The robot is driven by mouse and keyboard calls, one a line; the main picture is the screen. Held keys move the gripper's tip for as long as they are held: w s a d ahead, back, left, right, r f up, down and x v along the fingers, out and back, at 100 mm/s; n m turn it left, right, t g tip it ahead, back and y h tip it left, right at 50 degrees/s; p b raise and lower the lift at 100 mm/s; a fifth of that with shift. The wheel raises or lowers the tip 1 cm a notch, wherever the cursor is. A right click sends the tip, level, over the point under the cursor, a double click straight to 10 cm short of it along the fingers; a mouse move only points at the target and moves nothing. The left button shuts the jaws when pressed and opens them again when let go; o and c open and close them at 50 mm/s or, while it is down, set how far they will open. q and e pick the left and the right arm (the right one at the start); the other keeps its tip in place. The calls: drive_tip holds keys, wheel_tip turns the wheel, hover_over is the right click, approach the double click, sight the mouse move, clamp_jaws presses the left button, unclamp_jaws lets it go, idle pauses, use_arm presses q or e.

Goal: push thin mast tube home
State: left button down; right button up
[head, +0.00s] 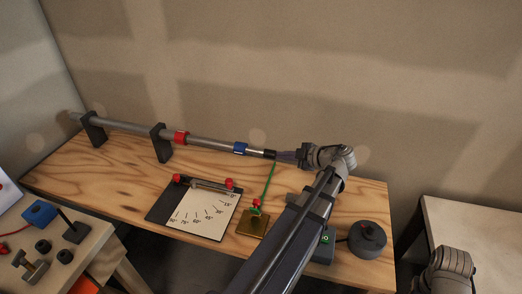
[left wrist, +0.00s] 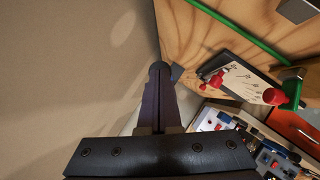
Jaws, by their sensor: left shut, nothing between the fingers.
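The grey mast (head: 120,124) lies across the back of the wooden bench in stepped sections, with a red collar (head: 181,137) and a blue collar (head: 240,148). The thin tube (head: 257,152) is a short bright length right of the blue collar, ending in a black cap (head: 270,154). My left gripper (head: 279,155) is shut and empty. Its tips point along the mast and are at the cap; whether they touch it I cannot tell. In the left wrist view, the closed fingers (left wrist: 158,72) meet a dark round end and hide most of the mast.
Two dark brackets (head: 161,143) hold the mast. In front are an angle-scale board (head: 205,212) with red knobs, a brass block (head: 251,224) with a green rod (head: 268,184), and a dark round device (head: 367,239). A side table (head: 75,258) holds small parts.

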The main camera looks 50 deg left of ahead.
use_arm(q)
drive_tip(key=shift+s+a, duration=0.2)
drive_tip(key=shift+a, duration=0.1)
idle(0.4)
drive_tip(key=shift+w+d, duration=0.1)
drive_tip(key=w+d, duration=0.1)
drive_tip(key=d, duration=0.1)
drive_tip(key=w+d, duration=0.1)
drive_tip(key=d, duration=0.1)
drive_tip(key=shift+w, duration=0.2)
idle(0.4)
idle(0.4)
